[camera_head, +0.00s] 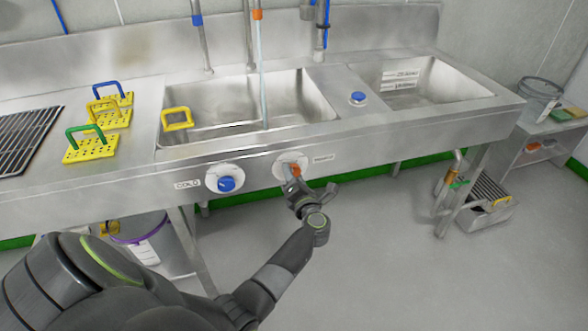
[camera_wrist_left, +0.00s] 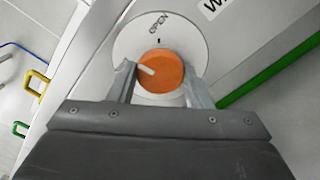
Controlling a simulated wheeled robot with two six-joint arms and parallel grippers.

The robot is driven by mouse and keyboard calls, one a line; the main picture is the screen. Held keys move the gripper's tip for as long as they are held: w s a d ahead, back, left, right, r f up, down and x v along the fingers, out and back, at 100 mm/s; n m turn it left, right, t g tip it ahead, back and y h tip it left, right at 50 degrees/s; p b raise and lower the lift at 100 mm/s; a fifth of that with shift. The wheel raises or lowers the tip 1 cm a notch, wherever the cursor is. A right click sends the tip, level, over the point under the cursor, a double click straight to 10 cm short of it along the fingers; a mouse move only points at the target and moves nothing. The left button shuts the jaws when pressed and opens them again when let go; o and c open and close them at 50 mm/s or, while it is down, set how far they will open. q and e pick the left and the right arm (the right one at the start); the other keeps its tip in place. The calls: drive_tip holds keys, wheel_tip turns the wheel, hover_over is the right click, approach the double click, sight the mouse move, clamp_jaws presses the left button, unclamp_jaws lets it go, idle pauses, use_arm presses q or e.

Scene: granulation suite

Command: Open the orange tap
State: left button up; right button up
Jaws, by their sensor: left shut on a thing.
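The orange tap (camera_head: 294,170) is a round knob on a white disc on the sink's front panel, right of a blue knob (camera_head: 226,184). In the left wrist view the orange tap (camera_wrist_left: 160,70) has a pale pointer mark toward its upper left, and the disc (camera_wrist_left: 188,42) reads "OPEN" above it. My left gripper (camera_head: 293,184) is at the tap, with its fingers on either side of the knob, shut on it. A stream of water (camera_head: 262,75) seems to run from the orange-marked spout into the left basin. My right gripper is not in view.
The steel sink (camera_head: 420,135) has two basins. A yellow handle (camera_head: 177,118) is at the left basin's edge. A bucket (camera_head: 145,240) stands below.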

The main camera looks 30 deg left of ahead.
use_arm(q)
drive_tip(key=m+p, duration=0.7)
drive_tip(key=m, duration=0.3)
drive_tip(key=shift+r+m, duration=0.1)
drive_tip(key=shift+m, duration=0.5)
drive_tip(key=o, duration=1)
drive_tip(key=shift+d, duration=0.1)
